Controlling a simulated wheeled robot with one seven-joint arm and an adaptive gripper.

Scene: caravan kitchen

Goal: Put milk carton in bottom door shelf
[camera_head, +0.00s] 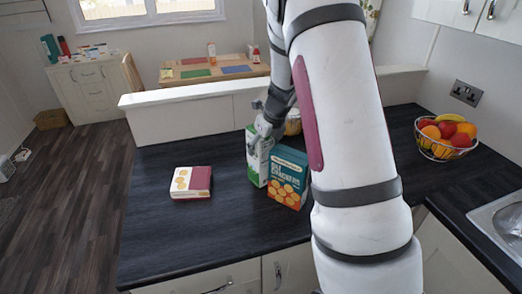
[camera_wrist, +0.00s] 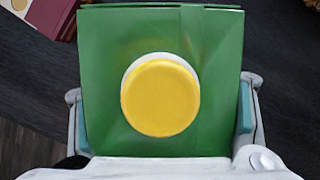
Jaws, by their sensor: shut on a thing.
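The milk carton (camera_head: 258,160) is green and white and stands upright on the dark counter in the head view, just left of the blue cracker box. In the wrist view its green top (camera_wrist: 110,70) with a round yellow cap (camera_wrist: 160,95) fills the middle. My gripper (camera_head: 262,130) reaches down over the carton's top from behind. Its fingers lie along the left and right sides of the carton in the wrist view (camera_wrist: 162,115), shut on it. I cannot tell whether the carton's base touches the counter. No fridge or door shelf is in view.
A blue cracker box (camera_head: 287,178) stands close on the carton's right. A red and white box (camera_head: 191,182) lies flat to the left. A wire fruit bowl (camera_head: 445,137) and a sink (camera_head: 503,225) are at the right. The counter's front left (camera_head: 165,240) is clear.

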